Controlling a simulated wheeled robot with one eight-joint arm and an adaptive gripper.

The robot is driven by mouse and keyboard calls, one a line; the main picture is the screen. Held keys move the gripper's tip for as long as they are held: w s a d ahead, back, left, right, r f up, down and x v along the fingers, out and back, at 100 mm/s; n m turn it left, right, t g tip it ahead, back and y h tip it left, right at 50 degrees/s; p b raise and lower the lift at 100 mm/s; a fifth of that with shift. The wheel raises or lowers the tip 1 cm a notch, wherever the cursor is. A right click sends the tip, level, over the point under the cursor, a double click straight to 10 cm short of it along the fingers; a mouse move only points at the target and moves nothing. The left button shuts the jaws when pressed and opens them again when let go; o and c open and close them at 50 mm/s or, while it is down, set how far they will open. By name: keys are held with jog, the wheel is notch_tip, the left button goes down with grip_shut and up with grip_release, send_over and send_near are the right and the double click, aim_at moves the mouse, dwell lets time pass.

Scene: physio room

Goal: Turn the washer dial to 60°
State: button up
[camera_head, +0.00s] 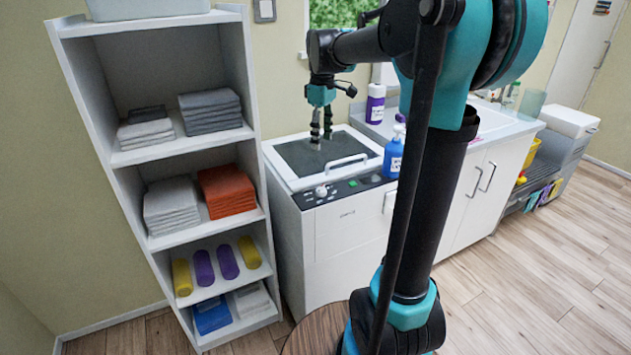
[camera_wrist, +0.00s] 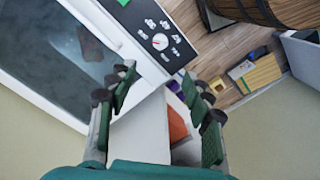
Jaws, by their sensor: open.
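The washer (camera_head: 345,232) is a white top-loading machine with a dark lid window and a black control strip along its front top edge. Its dial (camera_head: 321,191) is a small white round knob at the left of the strip. The dial also shows in the wrist view (camera_wrist: 160,41), ringed by several white marks too small to read; a small red mark shows on it. My gripper (camera_head: 322,135) is open and empty above the lid, behind the dial and apart from it. Its two fingers (camera_wrist: 158,96) frame the bottom of the wrist view, with the dial ahead of them.
A lid handle (camera_head: 347,161) rises behind the strip. A blue bottle (camera_head: 393,155) stands right of the strip, and a purple-and-white bottle (camera_head: 375,103) stands behind. A white shelf (camera_head: 127,158) with towels is close on the left. A round wooden top (camera_head: 310,335) is in front.

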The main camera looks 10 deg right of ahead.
aim_at(321, 187)
notch_tip(321, 187, down, 17)
dwell(0.5)
jog(key=shift+c, duration=0.6)
grip_shut()
